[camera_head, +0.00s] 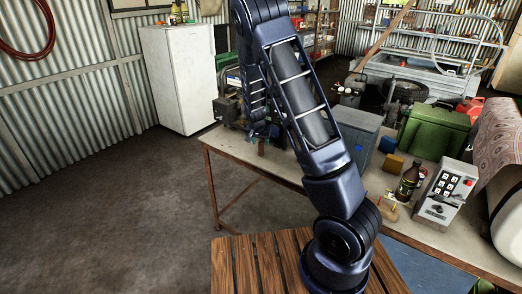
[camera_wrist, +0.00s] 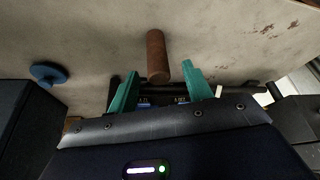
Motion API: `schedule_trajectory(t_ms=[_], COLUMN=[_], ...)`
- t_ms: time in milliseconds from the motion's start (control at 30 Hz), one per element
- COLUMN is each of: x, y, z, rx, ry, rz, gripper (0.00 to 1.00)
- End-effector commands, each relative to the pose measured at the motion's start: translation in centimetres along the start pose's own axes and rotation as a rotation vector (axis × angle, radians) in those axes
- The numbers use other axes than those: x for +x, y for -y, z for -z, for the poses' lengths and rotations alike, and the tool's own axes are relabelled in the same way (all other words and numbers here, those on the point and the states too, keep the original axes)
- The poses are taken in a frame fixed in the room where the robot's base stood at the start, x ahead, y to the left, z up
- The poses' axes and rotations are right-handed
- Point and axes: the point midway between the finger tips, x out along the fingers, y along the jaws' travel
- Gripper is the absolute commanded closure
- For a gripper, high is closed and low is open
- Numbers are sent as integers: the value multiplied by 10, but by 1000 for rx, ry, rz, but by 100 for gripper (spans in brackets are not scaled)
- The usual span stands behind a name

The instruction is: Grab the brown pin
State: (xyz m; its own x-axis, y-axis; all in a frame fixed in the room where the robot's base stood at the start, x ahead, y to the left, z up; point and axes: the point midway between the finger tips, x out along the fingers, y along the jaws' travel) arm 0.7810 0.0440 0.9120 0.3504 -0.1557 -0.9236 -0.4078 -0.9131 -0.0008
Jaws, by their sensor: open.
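The brown pin (camera_wrist: 157,50) is a short rust-brown cylinder on the pale, worn tabletop in the wrist view. My gripper (camera_wrist: 160,72) has two teal fingers, spread open. The pin's near end lies between the fingertips, with a visible gap on each side, and its far end extends beyond them. I cannot tell how far the fingers are above the table. In the head view my gripper is small and partly hidden by my arm at the table's left end, and the pin is too small to make out surely.
A blue round knob-like thing (camera_wrist: 48,74) lies left of the pin. Dark boxy shapes stand at both lower sides of the wrist view. On the table (camera_head: 228,142) are a grey bin (camera_head: 358,135), a green case (camera_head: 434,130), a brown bottle (camera_head: 408,181) and a keypad box (camera_head: 446,192).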

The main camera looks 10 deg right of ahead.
Motion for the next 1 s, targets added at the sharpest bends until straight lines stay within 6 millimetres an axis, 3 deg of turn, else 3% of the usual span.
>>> schedule_trajectory(t_ms=[300,567,800,1000], x=[40,43,42,42], y=[-2,-1,-2,-1], z=[-1,-1,-1,-1], rx=[1,0,0,0], ry=[1,0,1,0], rz=[-2,0,0,0], gripper=[50,50,97,100])
